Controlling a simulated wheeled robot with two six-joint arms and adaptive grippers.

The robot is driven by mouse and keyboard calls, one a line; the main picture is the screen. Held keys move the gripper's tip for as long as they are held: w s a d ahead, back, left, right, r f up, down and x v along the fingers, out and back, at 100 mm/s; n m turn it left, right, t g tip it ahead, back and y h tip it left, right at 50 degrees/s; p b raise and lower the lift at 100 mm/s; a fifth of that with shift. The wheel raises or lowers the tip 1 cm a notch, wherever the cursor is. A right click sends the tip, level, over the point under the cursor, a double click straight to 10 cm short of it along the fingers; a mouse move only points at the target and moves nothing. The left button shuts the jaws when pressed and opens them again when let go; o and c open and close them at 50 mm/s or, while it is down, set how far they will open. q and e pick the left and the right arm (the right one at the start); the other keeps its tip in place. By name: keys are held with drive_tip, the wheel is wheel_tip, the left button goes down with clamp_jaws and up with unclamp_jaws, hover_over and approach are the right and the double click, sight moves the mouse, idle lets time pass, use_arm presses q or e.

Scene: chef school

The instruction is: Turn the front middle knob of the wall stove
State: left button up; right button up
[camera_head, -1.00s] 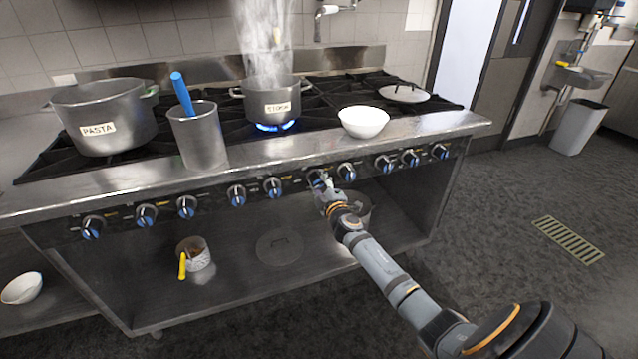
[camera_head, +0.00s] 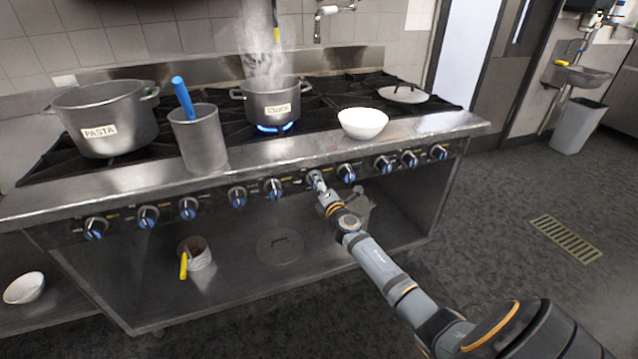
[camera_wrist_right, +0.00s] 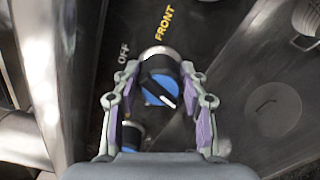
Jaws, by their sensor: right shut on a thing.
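The wall stove (camera_head: 255,155) has a row of blue-and-black knobs along its front panel. My right gripper (camera_head: 317,184) reaches the panel from the lower right and is shut on one front knob near the middle of the row. In the right wrist view the knob (camera_wrist_right: 160,82) sits between the purple-padded fingers of the gripper (camera_wrist_right: 158,95). The words "FRONT" and "OFF" show beside it. Its white mark points to the lower right, away from "OFF". In the head view the gripper mostly hides this knob. My left gripper is out of view.
A steaming stock pot (camera_head: 270,103) stands over a blue flame. A pasta pot (camera_head: 105,118), a metal container with a blue handle (camera_head: 200,140), a white bowl (camera_head: 363,123) and a lid (camera_head: 404,94) are on top. Another knob (camera_head: 346,172) is close to the gripper's right.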

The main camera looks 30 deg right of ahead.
drive_tip(key=shift+f+n, duration=0.1)
drive_tip(key=shift+n, duration=0.2)
drive_tip(key=o, duration=1.2)
drive_tip(key=shift+c, duration=0.2)
drive_tip(key=shift+s+a, duration=0.1)
drive_tip(key=shift+s, duration=0.05)
drive_tip(key=v, duration=1.1)
drive_tip(key=shift+s, duration=0.4)
